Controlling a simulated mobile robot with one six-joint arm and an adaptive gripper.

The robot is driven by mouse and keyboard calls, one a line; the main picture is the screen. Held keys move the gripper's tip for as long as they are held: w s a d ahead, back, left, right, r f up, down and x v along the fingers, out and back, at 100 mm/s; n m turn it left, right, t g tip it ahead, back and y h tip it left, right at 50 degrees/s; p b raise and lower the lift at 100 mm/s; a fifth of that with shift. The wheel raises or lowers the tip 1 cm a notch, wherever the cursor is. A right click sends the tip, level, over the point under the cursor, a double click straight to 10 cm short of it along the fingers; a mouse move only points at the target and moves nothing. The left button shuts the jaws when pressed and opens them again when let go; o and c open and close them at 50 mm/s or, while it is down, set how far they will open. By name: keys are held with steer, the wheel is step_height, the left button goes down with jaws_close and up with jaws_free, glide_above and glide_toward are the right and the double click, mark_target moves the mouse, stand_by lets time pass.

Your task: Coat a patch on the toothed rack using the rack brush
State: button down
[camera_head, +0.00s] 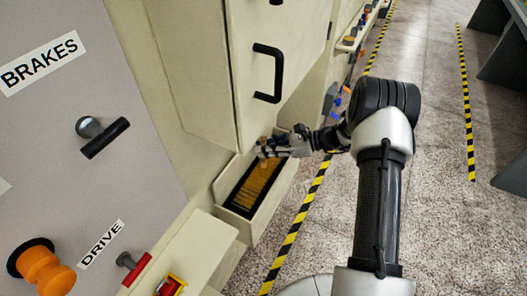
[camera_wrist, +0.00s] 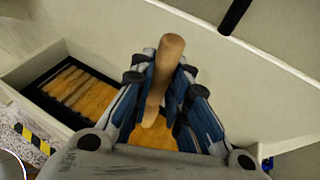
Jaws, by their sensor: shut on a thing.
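My gripper (camera_head: 284,151) reaches over a cream open box under the cabinet. In the wrist view its blue-lined fingers (camera_wrist: 160,100) are shut on the wooden handle of the rack brush (camera_wrist: 170,55). The brush's lower end is hidden between the fingers. The toothed rack (camera_wrist: 66,87) lies in the box, dark-edged with a row of teeth and orange-yellow coating on them; it also shows in the head view (camera_head: 252,190). The gripper is over the far end of the rack. I cannot tell whether the brush touches it.
The cream box wall (camera_head: 270,212) surrounds the rack. A cabinet with a black handle (camera_head: 267,73) stands close above it. A grey panel with a BRAKES label (camera_head: 40,62) and an orange knob (camera_head: 42,268) is at left. Speckled floor with striped tape is open at right.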

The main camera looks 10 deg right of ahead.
steer(key=shift+w+d+f+b, duration=0.1)
steer(key=shift+w+d+b, duration=0.8)
steer(key=shift+w, duration=0.25)
steer(key=shift+w+d+b, duration=0.75)
steer(key=shift+w+d, duration=0.15)
steer(key=shift+w, duration=0.25)
steer(key=shift+w+d+f+b, duration=0.1)
steer(key=shift+w+d+b, duration=0.8)
steer(key=shift+w, duration=0.25)
steer(key=shift+w+d+r+b, duration=0.2)
steer(key=shift+w+d+b, duration=0.2)
steer(key=shift+w, duration=0.2)
steer(key=shift+w+d, duration=1.05)
steer(key=shift+w, duration=0.2)
steer(key=shift+r+p, duration=1.6)
steer(key=shift+r, duration=1.4)
